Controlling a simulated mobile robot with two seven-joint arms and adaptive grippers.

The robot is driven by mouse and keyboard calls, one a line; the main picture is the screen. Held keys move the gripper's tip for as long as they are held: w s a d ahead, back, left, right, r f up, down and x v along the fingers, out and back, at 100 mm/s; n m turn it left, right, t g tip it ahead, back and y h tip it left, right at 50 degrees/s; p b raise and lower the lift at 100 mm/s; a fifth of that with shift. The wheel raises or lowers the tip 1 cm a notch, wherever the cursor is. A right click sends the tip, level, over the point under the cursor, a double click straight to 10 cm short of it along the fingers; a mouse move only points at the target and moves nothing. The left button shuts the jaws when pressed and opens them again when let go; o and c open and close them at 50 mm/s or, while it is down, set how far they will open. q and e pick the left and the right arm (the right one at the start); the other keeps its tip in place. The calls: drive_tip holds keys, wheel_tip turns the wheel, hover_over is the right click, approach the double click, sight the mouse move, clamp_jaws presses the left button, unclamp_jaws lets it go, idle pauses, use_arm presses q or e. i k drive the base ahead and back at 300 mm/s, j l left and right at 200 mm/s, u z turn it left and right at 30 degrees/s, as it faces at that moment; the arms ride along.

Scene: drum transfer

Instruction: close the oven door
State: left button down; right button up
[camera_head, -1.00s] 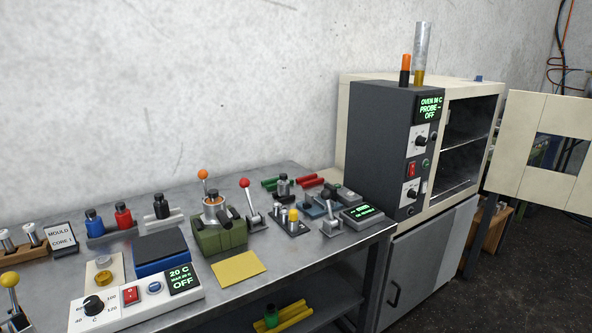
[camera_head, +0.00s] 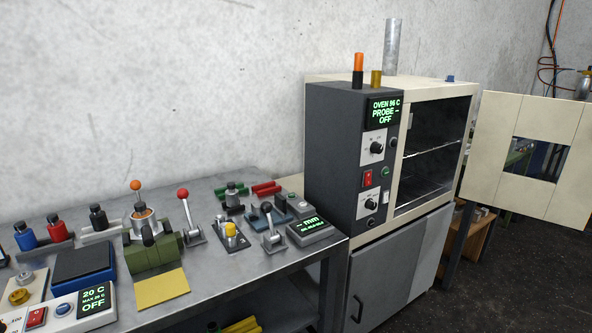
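The oven (camera_head: 345,150) stands right of the bench, a cream cabinet with a dark grey control panel on its left. Its display (camera_head: 384,112) reads "OVEN 96 C, PROBE -, OFF". The oven door (camera_head: 487,150), a cream panel with a small window, stands wide open, swung out to the right. The oven chamber (camera_head: 432,150) is exposed and shows wire shelves; I see nothing standing on them. Neither of my grippers shows in the head view.
A metal bench (camera_head: 215,286) on the left holds several small tools, bottles and a hot plate (camera_head: 88,310). A metal cylinder (camera_head: 391,48) stands on top of the oven. A wooden stand (camera_head: 470,240) is behind the door. Dark floor (camera_head: 480,285) in front of the oven is clear.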

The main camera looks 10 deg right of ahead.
sight(501, 116)
drive_tip(key=i+l, duration=0.1)
drive_tip(key=l, duration=0.4)
drive_tip(key=i+l, duration=0.1)
drive_tip(key=l, duration=0.35)
drive_tip(key=i+l+z, duration=0.1)
drive_tip(key=l, duration=0.4)
drive_tip(key=i+l, duration=0.1)
drive_tip(key=l, duration=0.35)
